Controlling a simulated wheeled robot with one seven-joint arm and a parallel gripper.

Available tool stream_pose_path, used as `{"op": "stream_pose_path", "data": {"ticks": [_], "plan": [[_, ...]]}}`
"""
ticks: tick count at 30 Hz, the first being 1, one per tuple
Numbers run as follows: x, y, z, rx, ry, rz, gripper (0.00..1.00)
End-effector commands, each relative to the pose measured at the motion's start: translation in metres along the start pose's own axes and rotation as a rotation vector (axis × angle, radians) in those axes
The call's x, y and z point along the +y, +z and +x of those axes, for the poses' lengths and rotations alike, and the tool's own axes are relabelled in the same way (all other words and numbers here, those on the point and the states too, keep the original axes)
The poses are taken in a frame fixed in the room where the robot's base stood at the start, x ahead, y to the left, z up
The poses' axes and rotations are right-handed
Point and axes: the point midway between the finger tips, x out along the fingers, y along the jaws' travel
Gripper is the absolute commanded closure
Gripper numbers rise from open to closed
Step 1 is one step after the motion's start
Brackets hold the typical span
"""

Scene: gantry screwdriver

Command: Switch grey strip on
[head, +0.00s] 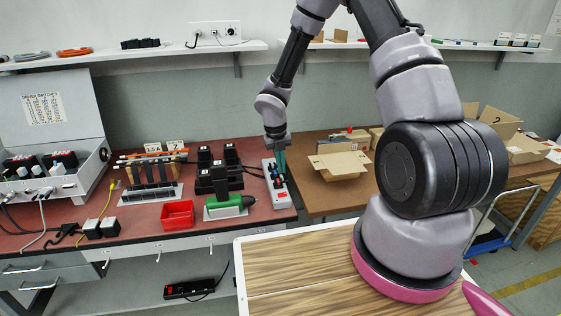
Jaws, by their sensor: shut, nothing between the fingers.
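The grey strip (283,203) is a light grey power strip lying on the right end of the red-brown workbench, with its long side running away from me. Dark plugs or sockets and small red spots show along it, and I cannot tell the state of its switch. My gripper (281,171) has teal fingers and points down over the far half of the strip. It is shut and empty. The fingers cover part of the strip, and I cannot tell whether they touch it.
A green-and-black screwdriver (228,205) and black chargers (213,178) stand left of the strip. A red bin (178,214) is further left. An open cardboard box (338,165) is on the right table. A black power strip (188,288) lies on the shelf below.

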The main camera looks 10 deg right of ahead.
Motion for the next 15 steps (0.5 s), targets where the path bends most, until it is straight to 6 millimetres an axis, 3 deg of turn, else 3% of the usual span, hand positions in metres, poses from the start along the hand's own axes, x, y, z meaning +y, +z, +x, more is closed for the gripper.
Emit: {"op": "stream_pose_path", "data": {"ticks": [6,15], "plan": [[0.001,-0.001,0.048,0.002,-0.001,-0.003,1.00],[0.000,0.000,0.085,0.000,-0.001,-0.001,1.00]]}}
